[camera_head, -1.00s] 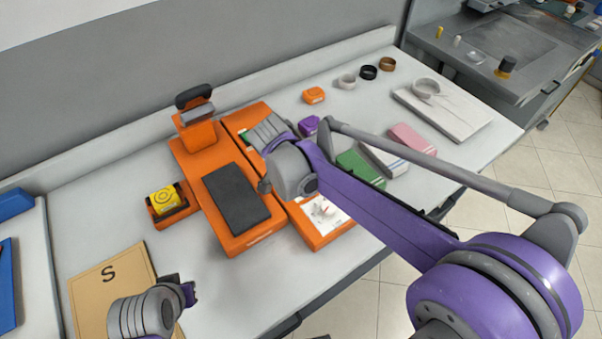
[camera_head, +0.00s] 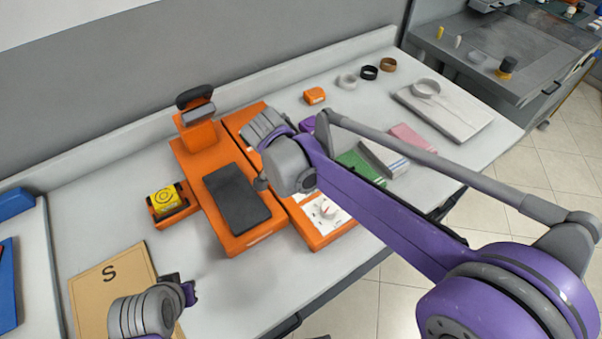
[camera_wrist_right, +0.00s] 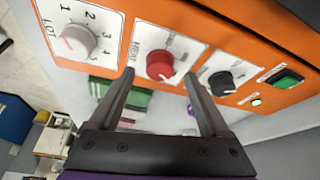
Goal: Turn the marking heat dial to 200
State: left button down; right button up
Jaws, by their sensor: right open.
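The marking heat dial (camera_wrist_right: 160,65) is a red round knob on a white plate marked HEAT, in the right wrist view. Its scale numbers are too small to read. My right gripper (camera_wrist_right: 160,78) is open and empty, its two fingertips just below the knob, one toward each side; I cannot tell whether they touch it. In the head view the orange control box (camera_head: 318,238) is partly covered by my right arm, which hides the heat dial and the right gripper's fingers. My left gripper (camera_head: 187,289) is at the lower left, away from the box; its jaw state is unclear.
Beside the heat dial are a light grey LOT dial (camera_wrist_right: 77,40), a black dial (camera_wrist_right: 221,82) and a green switch (camera_wrist_right: 287,82). An orange press (camera_head: 235,240) with a black pad adjoins the box.

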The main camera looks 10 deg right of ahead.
pick_arm(q)
jog(key=shift+w+r, duration=0.1)
jog(key=shift+r, duration=0.25)
pick_arm(e)
jog(key=v, duration=0.8)
jog(key=shift+s, duration=0.15)
